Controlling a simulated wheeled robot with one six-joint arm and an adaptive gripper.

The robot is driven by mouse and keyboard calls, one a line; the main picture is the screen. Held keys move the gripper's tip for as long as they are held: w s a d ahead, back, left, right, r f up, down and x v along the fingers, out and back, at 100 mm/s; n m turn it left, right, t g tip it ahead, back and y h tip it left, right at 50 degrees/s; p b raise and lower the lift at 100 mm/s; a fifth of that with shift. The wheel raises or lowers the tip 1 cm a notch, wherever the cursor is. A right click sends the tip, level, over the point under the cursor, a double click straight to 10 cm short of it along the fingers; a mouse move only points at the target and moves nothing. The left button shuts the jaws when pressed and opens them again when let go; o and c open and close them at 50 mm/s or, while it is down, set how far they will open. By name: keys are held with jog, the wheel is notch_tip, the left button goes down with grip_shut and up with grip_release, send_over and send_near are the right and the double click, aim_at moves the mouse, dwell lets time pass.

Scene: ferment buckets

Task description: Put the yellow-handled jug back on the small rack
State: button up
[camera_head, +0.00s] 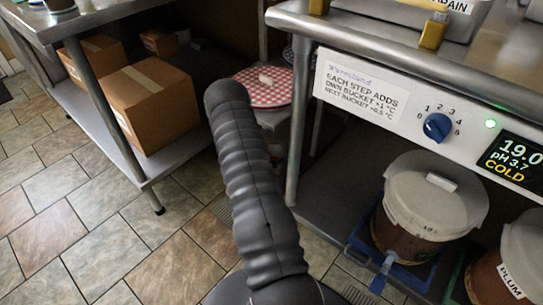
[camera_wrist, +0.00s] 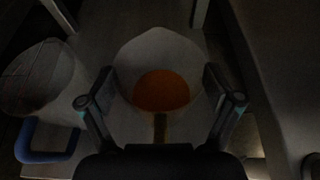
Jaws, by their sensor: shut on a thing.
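The wrist view is very dark. In it a pale, round jug (camera_wrist: 133,62) with orange contents (camera_wrist: 161,91) sits between the fingers of my gripper (camera_wrist: 158,80). A dull yellow handle (camera_wrist: 160,128) points from the jug toward my palm. My gripper is shut on this jug, with one finger on each side. In the head view, my gripper and this jug are not in view. I cannot make out the small rack with certainty in either view.
In the wrist view a second pale vessel with a blue handle (camera_wrist: 45,153) stands at left. In the head view a lidded bucket (camera_head: 433,195) stands right, under a control panel (camera_head: 405,98). Cardboard boxes (camera_head: 150,105) fill the left shelf. Tiled floor (camera_head: 130,240) is open at left.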

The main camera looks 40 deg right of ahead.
jog(key=shift+f, duration=0.25)
jog(key=o, duration=1.5)
jog(key=shift+r, duration=0.1)
jog(key=shift+r, duration=0.1)
